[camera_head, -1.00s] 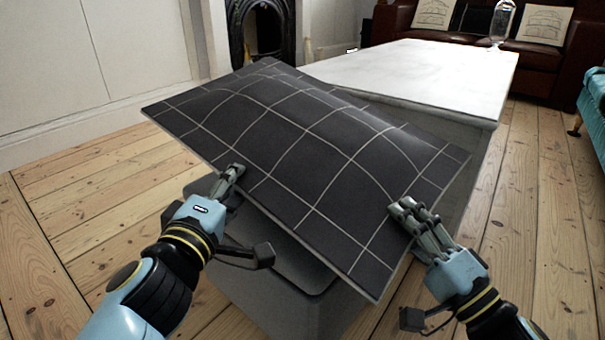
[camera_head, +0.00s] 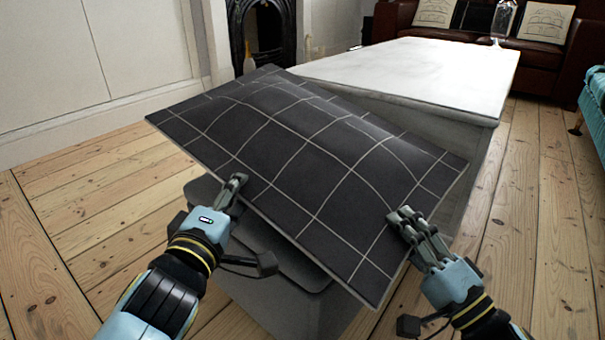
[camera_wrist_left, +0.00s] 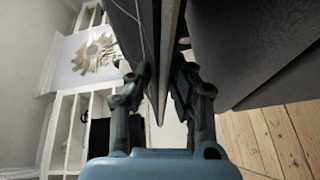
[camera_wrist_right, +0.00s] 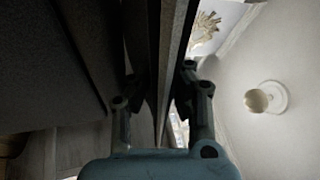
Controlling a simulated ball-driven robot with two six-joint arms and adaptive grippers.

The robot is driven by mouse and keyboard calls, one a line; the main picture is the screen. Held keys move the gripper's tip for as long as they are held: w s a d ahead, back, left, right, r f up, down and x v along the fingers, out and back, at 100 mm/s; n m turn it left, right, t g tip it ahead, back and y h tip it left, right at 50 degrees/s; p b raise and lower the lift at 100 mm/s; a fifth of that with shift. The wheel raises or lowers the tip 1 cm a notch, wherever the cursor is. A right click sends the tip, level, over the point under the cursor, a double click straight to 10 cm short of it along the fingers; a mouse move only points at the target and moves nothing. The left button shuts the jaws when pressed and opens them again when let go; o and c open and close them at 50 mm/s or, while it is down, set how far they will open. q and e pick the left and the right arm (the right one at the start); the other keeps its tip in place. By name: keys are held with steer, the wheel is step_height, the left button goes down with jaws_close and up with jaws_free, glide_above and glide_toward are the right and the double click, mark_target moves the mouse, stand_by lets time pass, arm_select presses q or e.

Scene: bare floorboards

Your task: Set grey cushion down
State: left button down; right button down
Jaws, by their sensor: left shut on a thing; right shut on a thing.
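The grey cushion (camera_head: 305,165) is dark with a pale grid of lines and a raised middle. It is tilted in the head view, its near right corner lowest. My left gripper (camera_head: 238,180) is shut on its near left edge; the cushion's edge shows between the fingers in the left wrist view (camera_wrist_left: 158,75). My right gripper (camera_head: 398,215) is shut on its near right edge, and the edge shows between the fingers in the right wrist view (camera_wrist_right: 168,80). The cushion's underside is hidden in the head view.
A grey box-like body (camera_head: 265,300) is below the cushion. A white-topped table (camera_head: 425,75) stands just behind it. A brown sofa (camera_head: 400,20) with pale cushions is at the back, a teal seat (camera_head: 594,105) at the right. Floorboards (camera_head: 75,220) are clear at left and right.

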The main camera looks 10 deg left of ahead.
arm_select(q)
steer(key=c, duration=1.2)
jaws_free()
arm_select(e)
steer(key=c, duration=1.3)
jaws_free()
arm_select(q)
steer(key=o, duration=0.4)
steer(key=s, duration=1.2)
steer(key=shift+s+a, duration=0.1)
steer(key=shift+a, duration=0.1)
